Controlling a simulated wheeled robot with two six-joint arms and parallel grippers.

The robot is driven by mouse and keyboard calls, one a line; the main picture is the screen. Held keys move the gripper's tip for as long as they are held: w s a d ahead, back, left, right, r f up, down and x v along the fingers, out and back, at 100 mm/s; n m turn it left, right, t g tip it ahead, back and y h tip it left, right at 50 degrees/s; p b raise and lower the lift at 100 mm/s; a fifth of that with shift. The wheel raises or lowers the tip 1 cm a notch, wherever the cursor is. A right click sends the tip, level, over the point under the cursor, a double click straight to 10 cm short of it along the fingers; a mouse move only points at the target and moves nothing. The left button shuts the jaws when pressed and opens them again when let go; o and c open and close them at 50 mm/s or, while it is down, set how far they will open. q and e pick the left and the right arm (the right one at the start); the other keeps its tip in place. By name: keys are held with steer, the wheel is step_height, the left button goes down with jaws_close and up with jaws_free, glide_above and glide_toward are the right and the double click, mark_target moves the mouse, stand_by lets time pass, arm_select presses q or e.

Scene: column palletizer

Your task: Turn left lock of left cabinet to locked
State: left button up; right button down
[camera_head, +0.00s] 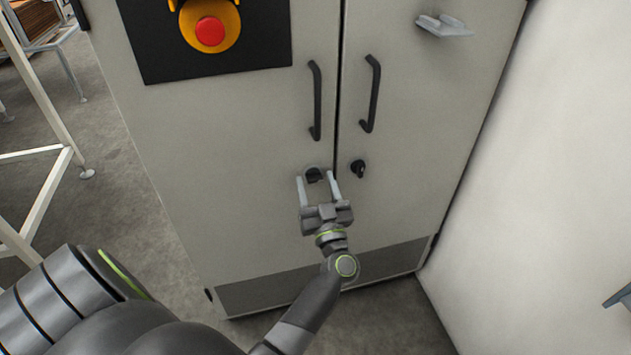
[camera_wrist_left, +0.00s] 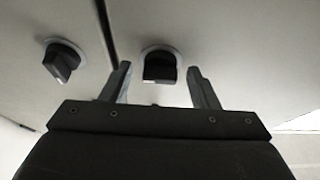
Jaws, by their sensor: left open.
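The left cabinet (camera_head: 232,140) is light grey with two doors that look shut. Its left lock (camera_head: 314,173) is a black knob on a pale round plate, low on the left door beside the seam. My left gripper (camera_head: 316,179) is open, its two fingers on either side of this lock with gaps. In the left wrist view the lock (camera_wrist_left: 159,66) sits between the open fingertips (camera_wrist_left: 159,72), and its knob looks square to the gripper. The right lock (camera_head: 358,168) is a black knob on the right door; it looks tilted in the left wrist view (camera_wrist_left: 62,62). My right gripper is not in view.
Two black door handles (camera_head: 316,100) (camera_head: 372,94) stand out above the locks. A red emergency button (camera_head: 210,31) on a yellow base is at upper left. A pale wall or panel (camera_head: 545,170) stands close on the right. A white frame (camera_head: 45,200) stands left.

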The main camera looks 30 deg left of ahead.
arm_select(q)
steer(key=c, duration=1)
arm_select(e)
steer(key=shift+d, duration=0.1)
